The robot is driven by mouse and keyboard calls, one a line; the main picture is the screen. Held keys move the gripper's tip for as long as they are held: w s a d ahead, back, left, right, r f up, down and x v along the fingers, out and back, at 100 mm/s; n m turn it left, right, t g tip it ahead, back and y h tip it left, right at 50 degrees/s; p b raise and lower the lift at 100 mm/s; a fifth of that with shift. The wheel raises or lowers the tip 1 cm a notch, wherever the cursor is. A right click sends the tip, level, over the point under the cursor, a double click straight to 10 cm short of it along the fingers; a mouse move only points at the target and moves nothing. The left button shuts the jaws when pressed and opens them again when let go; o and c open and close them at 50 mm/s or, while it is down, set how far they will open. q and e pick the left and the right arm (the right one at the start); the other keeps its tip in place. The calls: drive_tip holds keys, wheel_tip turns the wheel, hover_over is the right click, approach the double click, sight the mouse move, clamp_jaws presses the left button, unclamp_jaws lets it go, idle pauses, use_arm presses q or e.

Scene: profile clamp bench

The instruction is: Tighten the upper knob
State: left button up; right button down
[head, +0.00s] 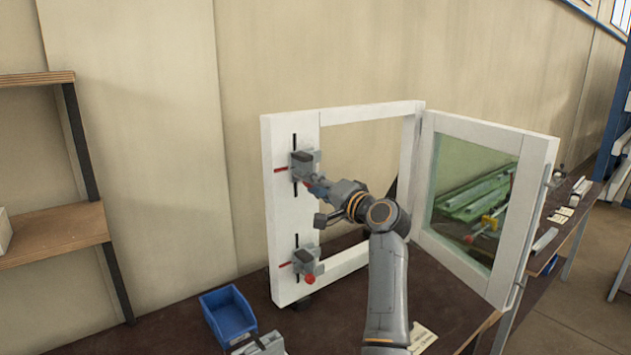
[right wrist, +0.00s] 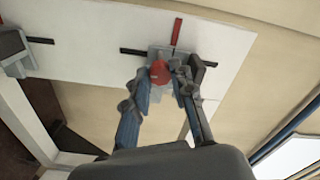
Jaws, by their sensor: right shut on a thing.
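The upper clamp (head: 303,160) is a grey block on the left post of a white frame (head: 363,112), with red and black lines beside it. Its red upper knob (right wrist: 160,72) sits between the fingertips of my right gripper (right wrist: 162,84), which is shut on it. In the head view my right gripper (head: 316,187) reaches the upper clamp from the right and hides most of the knob. The lower clamp (head: 303,260) has its own red knob (head: 310,280) facing out, with nothing touching it. My left gripper is not in view.
A glazed white panel (head: 483,200) stands swung open on the right, near my right arm. A blue bin (head: 229,315) and a grey part (head: 262,345) lie on the dark bench at the front left. A wooden shelf (head: 50,238) stands at the far left.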

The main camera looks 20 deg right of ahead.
idle(0.3)
drive_tip(key=c, duration=1.1)
unclamp_jaws()
drive_tip(key=v, duration=1.2)
